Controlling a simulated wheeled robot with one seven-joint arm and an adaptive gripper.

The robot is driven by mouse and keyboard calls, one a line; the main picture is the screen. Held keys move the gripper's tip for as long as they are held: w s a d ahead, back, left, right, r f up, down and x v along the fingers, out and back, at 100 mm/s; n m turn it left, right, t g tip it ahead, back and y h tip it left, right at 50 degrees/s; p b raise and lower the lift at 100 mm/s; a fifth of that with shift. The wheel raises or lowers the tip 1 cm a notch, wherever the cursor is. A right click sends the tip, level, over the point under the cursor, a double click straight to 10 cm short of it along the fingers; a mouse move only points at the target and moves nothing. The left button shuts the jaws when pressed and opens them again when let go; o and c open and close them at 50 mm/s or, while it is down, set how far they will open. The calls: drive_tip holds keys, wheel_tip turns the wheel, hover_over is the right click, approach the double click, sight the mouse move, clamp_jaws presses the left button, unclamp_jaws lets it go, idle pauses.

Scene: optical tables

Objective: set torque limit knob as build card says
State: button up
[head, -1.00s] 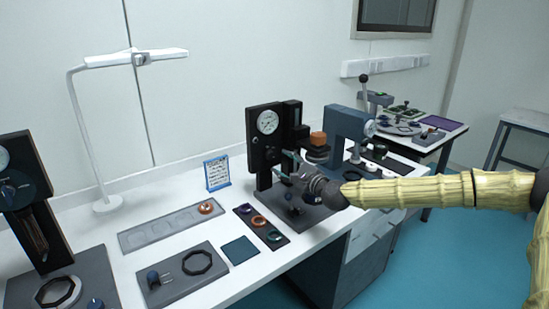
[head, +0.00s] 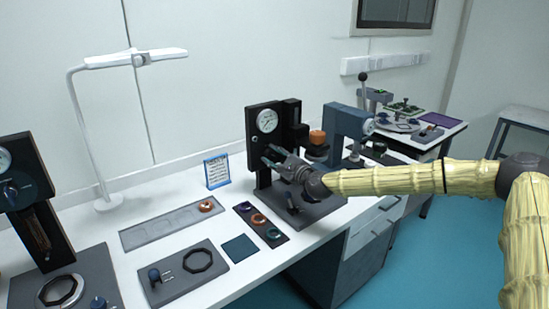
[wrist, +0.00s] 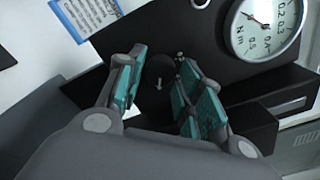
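A black torque stand (head: 262,140) holds a white round dial (head: 267,120), which shows large in the wrist view (wrist: 265,28) marked N m. Below the dial is a dark round knob (wrist: 161,73) with a small white arrow mark, seen in the wrist view. My gripper (wrist: 160,92) is open, with teal-padded fingers either side of the knob; I cannot tell whether they touch it. In the head view my gripper (head: 275,157) is at the stand's face and hides the knob. The build card (head: 217,171) stands in a blue frame left of the stand; its text is too small to read.
A dark tray (head: 262,224) with several coloured rings lies left of the stand's base. A blue-grey press (head: 346,122) stands close on the right. A grey tray (head: 172,228) and a tool plate (head: 183,272) lie further left. A lamp (head: 85,140) stands at the back.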

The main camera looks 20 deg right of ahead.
drive_tip(key=c, duration=0.4)
drive_tip(key=shift+c, duration=0.2)
